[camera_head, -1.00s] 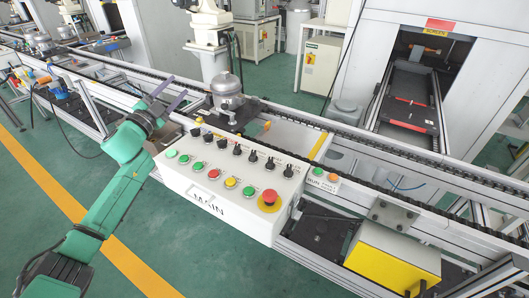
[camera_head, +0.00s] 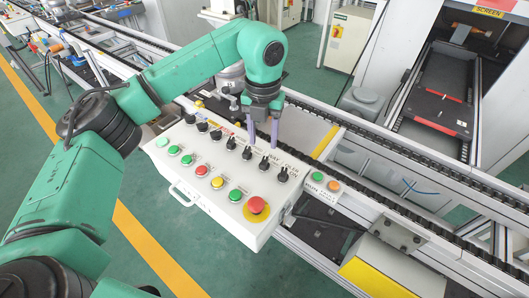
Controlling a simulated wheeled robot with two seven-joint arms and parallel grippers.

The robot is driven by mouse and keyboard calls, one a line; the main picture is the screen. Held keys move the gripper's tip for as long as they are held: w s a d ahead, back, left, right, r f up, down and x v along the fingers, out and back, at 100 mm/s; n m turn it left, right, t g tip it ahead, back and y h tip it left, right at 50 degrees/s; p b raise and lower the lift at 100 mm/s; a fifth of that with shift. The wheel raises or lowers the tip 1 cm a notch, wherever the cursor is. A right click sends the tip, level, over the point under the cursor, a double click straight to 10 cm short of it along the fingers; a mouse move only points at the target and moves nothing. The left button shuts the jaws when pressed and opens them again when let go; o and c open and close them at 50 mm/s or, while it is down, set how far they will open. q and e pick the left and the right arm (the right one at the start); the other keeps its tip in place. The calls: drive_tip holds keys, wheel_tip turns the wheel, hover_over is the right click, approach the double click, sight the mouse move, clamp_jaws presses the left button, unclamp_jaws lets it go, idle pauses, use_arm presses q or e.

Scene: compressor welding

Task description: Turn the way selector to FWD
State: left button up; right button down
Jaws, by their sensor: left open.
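A white control box (camera_head: 205,205) carries a row of black selector knobs along its far edge. The labels are too small to read surely, so I cannot tell which knob is the way selector. My left gripper (camera_head: 263,138) points down, its two purple fingers apart with nothing between them. The fingertips are just above or behind two knobs near the right end of the row, a middle-right knob (camera_head: 247,153) and its right neighbour (camera_head: 264,164). I cannot tell if they touch. The last knob (camera_head: 282,174) stands clear to the right. My right gripper is out of view.
A red emergency button (camera_head: 257,205) on a yellow ring sits at the box's near right corner. Several coloured push buttons (camera_head: 201,171) run in front of the knobs. A small two-button box (camera_head: 324,187) stands right of it. A conveyor rail (camera_head: 400,155) runs behind.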

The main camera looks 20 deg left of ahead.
sight(264, 160)
use_arm(q)
drive_tip(key=f, duration=0.3)
drive_tip(key=f+p, duration=0.1)
drive_tip(key=f, duration=0.3)
drive_tip(key=shift+w+d+f, duration=0.1)
drive_tip(key=shift+w, duration=0.1)
drive_tip(key=shift+f, duration=0.25)
clamp_jaws()
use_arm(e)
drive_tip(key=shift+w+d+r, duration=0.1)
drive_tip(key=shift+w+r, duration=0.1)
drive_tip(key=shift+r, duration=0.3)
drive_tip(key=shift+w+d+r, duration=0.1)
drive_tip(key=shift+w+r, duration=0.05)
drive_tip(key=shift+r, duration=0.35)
